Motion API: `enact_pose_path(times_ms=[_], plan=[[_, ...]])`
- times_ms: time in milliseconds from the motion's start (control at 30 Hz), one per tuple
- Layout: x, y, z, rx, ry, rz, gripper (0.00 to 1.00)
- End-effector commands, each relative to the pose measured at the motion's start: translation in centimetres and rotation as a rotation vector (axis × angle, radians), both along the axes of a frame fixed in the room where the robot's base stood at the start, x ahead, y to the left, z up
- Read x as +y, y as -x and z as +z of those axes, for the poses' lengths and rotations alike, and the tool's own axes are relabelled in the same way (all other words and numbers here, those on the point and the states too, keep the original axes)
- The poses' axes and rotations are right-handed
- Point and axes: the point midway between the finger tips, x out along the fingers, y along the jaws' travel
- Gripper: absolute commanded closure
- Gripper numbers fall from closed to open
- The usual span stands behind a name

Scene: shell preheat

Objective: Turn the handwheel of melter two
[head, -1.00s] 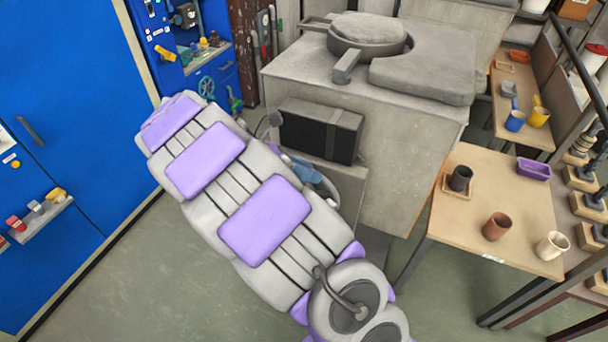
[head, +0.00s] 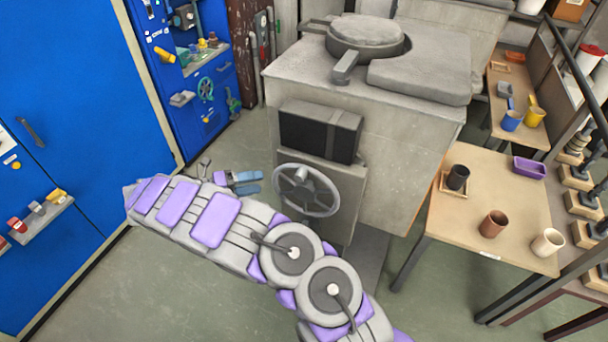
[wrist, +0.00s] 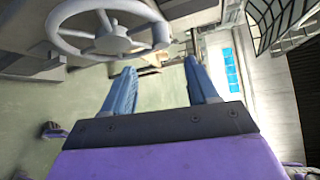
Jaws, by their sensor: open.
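A grey handwheel (head: 309,186) with spokes and a hub is mounted on the front of a grey melter block (head: 400,150). A dark box (head: 305,135) sits just above it. My gripper (head: 258,182) has blue fingers, is open and empty, and is just left of the wheel's rim, apart from it. In the wrist view my gripper (wrist: 160,68) has its two fingers spread with nothing between them. The handwheel (wrist: 113,42) shows there at the upper left, beyond the left finger. No number on the melter is readable.
A small green handwheel (head: 205,88) is on the blue cabinet (head: 70,130) at the left. A wooden table (head: 480,215) with cups stands right of the melter. The floor (head: 150,290) around my arm is clear.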

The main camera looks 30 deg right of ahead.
Motion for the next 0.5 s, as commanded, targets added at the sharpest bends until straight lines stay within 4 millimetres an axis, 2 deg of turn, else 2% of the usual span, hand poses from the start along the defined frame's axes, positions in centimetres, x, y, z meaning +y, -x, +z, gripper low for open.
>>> enact_pose_path(times_ms=[500], plan=[[-9.5,1.1,-1.8,-0.002,0.001,-0.005,0.42]])
